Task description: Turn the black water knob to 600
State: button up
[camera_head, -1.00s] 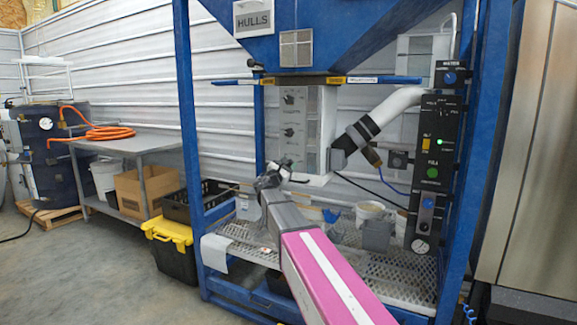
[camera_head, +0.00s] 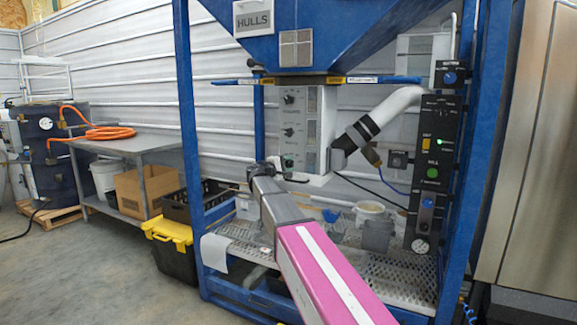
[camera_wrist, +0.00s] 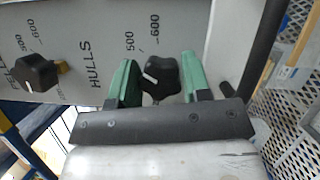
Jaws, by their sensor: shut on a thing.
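A black knob (camera_wrist: 160,76) with a white pointer mark sits between my gripper's two green fingers in the wrist view. My gripper (camera_wrist: 158,68) is shut on this knob, with one finger on each side. The numbers 500 and 600 are printed on the panel just above the knob in this view, and the white mark shows on the knob's left side. The word on the panel for this knob is not readable. In the head view, the white control box (camera_head: 317,130) hangs under the hopper, and my wrist reaches its lower part.
Another black knob (camera_wrist: 38,72) sits to the left on the same panel, with HULLS printed between them. A dark bar (camera_wrist: 265,50) and metal mesh lie to the right. In the head view, a blue frame post (camera_head: 189,130) stands left of my arm, and a mesh shelf (camera_head: 395,280) lies below.

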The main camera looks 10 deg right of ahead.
jog(key=m, duration=0.2)
jog(key=m+g+y, duration=0.1)
jog(key=m, duration=0.1)
jog(key=shift+y, duration=0.3)
jog(key=shift+f+m+y, duration=0.1)
jog(key=shift+m+y, duration=0.8)
jog(key=shift+m, duration=1)
jog(key=o, duration=0.9)
jog(key=v, duration=1.1)
